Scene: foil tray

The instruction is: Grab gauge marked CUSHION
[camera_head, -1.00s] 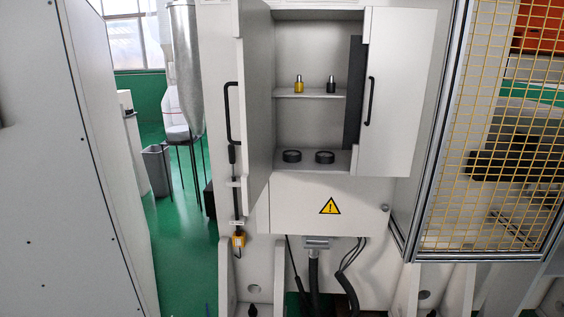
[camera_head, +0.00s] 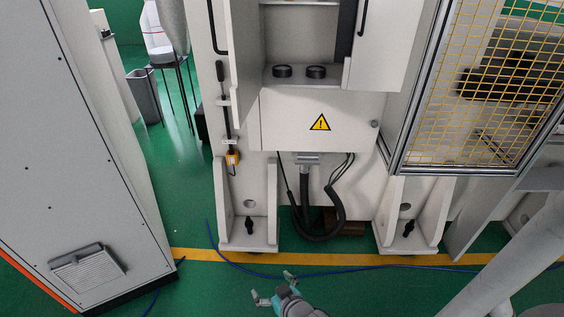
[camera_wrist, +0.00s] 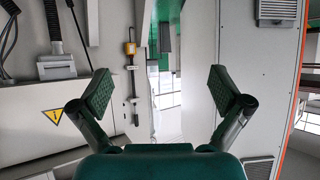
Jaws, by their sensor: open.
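Two dark round objects that look like gauges, a left one (camera_head: 282,71) and a right one (camera_head: 316,72), lie side by side on the bottom shelf of the open cabinet (camera_head: 322,105) in the head view. No marking can be read on either, so I cannot tell which says CUSHION. My gripper (camera_head: 273,287) is low over the floor, in front of and well below the cabinet. In the wrist view my gripper (camera_wrist: 160,90) has its fingers spread wide with nothing between them. The round objects do not show in the wrist view.
The cabinet's left door (camera_head: 246,60) and right door (camera_head: 378,45) stand open beside the shelf. A yellow mesh guard (camera_head: 480,90) is to the right, a grey cabinet (camera_head: 75,180) to the left.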

